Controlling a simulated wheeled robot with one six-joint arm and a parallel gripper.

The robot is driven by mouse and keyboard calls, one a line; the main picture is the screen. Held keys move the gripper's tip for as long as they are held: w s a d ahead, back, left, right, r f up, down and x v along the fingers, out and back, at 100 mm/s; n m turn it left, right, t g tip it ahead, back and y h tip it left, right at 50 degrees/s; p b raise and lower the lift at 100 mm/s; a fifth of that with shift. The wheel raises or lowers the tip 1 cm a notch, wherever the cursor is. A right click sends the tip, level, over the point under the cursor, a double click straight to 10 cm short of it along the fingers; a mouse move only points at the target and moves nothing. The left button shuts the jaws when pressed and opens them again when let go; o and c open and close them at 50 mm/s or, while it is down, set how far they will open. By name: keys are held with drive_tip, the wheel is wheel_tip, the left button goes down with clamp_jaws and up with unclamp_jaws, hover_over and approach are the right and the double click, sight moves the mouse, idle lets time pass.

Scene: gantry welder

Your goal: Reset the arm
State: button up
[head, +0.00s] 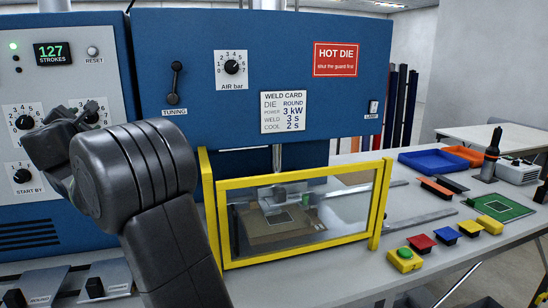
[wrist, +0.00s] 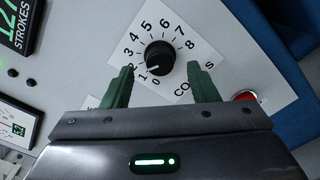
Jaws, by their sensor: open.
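My gripper (wrist: 161,74) is open, with one green finger on each side of a black knob (wrist: 160,57). The knob stands on a white 0 to 8 scale (wrist: 185,40) with a partly covered label. Its white pointer is turned to the low end, near 1. I see a gap between the knob and each finger, and nothing is held.
A yellow-framed guard (head: 300,262) stands right of my arm, before the blue machine housing (head: 190,32). The bench (head: 340,285) holds a green button box (head: 405,259), several coloured blocks, a green board (head: 500,207) and a blue tray (head: 432,163). A red button (wrist: 246,96) is near my right finger.

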drive_tip(key=p+x, duration=0.1)
drive_tip(key=x, duration=0.2)
drive_tip(key=shift+w+r, duration=0.15)
drive_tip(key=shift+n+p, duration=0.3)
drive_tip(key=shift+p, duration=0.3)
drive_tip(key=shift+r+n+p, duration=0.15)
drive_tip(key=shift+n+p, duration=0.45)
drive_tip(key=shift+p, duration=0.2)
drive_tip(key=n+p, duration=0.4)
drive_tip(key=p, duration=0.3)
drive_tip(key=shift+p, duration=0.35)
drive_tip(key=shift+s+f, duration=0.2)
drive_tip(key=shift+s, duration=0.1)
drive_tip(key=b, duration=0.5)
approach(88, 116)
drive_tip(key=shift+m+h, duration=0.3)
drive_tip(key=s, duration=0.1)
drive_tip(key=s+d, duration=0.1)
drive_tip(key=s, duration=0.1)
drive_tip(key=s+d, duration=0.1)
drive_tip(key=shift+s+d+f, duration=0.2)
drive_tip(key=shift+s+f, duration=0.1)
drive_tip(key=shift+f, duration=0.1)
drive_tip(key=shift+w+d, duration=0.1)
drive_tip(key=shift+d, duration=0.1)
